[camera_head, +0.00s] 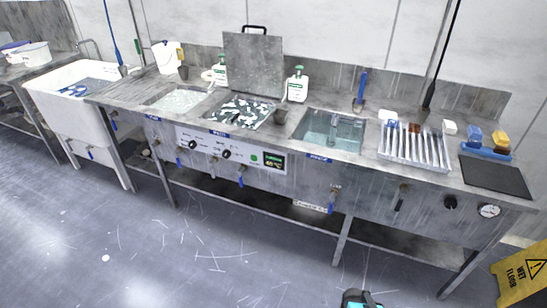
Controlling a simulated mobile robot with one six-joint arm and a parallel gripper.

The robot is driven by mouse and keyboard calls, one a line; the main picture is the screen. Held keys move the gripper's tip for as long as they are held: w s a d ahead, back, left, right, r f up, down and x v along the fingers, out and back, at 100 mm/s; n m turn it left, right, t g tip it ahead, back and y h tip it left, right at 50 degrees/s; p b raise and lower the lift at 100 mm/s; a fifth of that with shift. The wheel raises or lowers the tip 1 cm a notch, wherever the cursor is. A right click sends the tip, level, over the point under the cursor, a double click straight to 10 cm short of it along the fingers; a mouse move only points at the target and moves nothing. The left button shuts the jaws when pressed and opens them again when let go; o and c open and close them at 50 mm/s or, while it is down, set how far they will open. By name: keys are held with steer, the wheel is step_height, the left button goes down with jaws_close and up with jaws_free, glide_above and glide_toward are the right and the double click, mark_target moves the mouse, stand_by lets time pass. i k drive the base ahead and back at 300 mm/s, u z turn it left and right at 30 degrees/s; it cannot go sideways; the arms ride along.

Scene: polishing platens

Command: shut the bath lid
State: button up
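The bath lid (254,64) is a flat grey plate with a black handle (254,29) on its top edge. It stands raised, nearly upright, at the back edge of the bath (240,112). The bath is open, and black and white pieces cover its surface. A dark part with a teal patch shows at the bottom edge, right of centre, and looks like part of my arm. My gripper's fingers are not in view.
White bottles (297,85) (219,72) stand on both sides of the lid. A small dark cup (280,117) sits by the bath's right edge. A water basin (335,130) and ribbed rack (414,148) lie right. The floor in front is clear; a yellow sign (522,272) stands at right.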

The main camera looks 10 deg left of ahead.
mark_target(254, 63)
steer(key=u, duration=0.65)
steer(key=i, duration=1)
steer(key=u, duration=0.65)
steer(key=k, duration=0.45)
steer(key=u, duration=0.2)
